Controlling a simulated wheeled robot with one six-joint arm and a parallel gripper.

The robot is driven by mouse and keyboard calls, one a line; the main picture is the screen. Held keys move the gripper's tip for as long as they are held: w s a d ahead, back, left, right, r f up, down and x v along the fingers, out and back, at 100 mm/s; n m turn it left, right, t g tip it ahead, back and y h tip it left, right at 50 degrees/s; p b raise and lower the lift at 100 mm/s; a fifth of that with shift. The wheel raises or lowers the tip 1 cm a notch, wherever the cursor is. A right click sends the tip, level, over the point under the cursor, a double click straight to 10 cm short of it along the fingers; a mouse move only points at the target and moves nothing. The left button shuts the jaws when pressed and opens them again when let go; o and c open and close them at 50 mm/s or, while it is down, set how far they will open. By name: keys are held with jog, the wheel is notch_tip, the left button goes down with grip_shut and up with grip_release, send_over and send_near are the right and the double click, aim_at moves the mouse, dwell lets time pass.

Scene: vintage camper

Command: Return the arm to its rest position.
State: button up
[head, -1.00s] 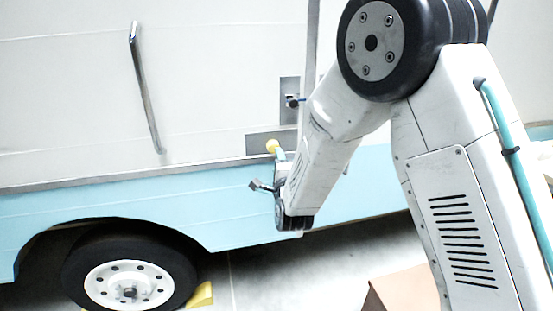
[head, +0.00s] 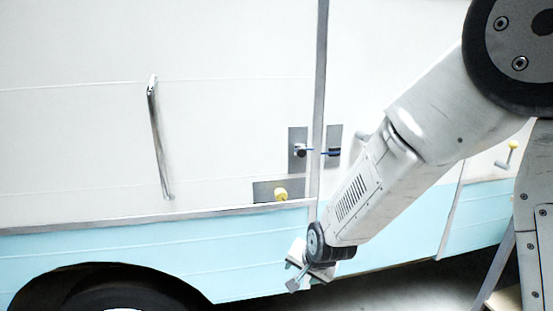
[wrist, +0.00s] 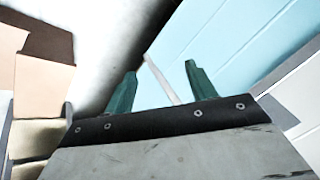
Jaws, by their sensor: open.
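My gripper (head: 297,272) hangs at the end of my arm, low in front of the camper's pale blue lower side in the head view. In the wrist view its two green fingers (wrist: 161,70) stand apart with nothing between them. The arm reaches in from the right and slopes down to the left. A yellow knob (head: 281,194) on a grey plate sits above the gripper, apart from it in the picture.
The camper's white side (head: 80,130) carries a chrome grab handle (head: 160,140) and a blue-pinned latch (head: 301,151) beside a grey vertical trim. A dark wheel arch (head: 105,285) lies lower left. The wrist view shows cardboard boxes (wrist: 45,85) at left and pale floor.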

jog(key=s+d+r+n+g, duration=0.1)
jog(key=s+d+r, duration=0.5)
jog(key=s, duration=0.4)
jog(key=s+d+r+n+g+h, duration=0.1)
jog(key=s+d+r+n+g, duration=0.1)
jog(key=s+d+r, duration=0.5)
jog(key=s+d+r+n+g+h, duration=0.1)
jog(key=s+d+r+n, duration=0.1)
jog(key=s+d+r, duration=0.5)
jog(key=shift+s+r, duration=0.3)
jog(key=shift+s, duration=2.5)
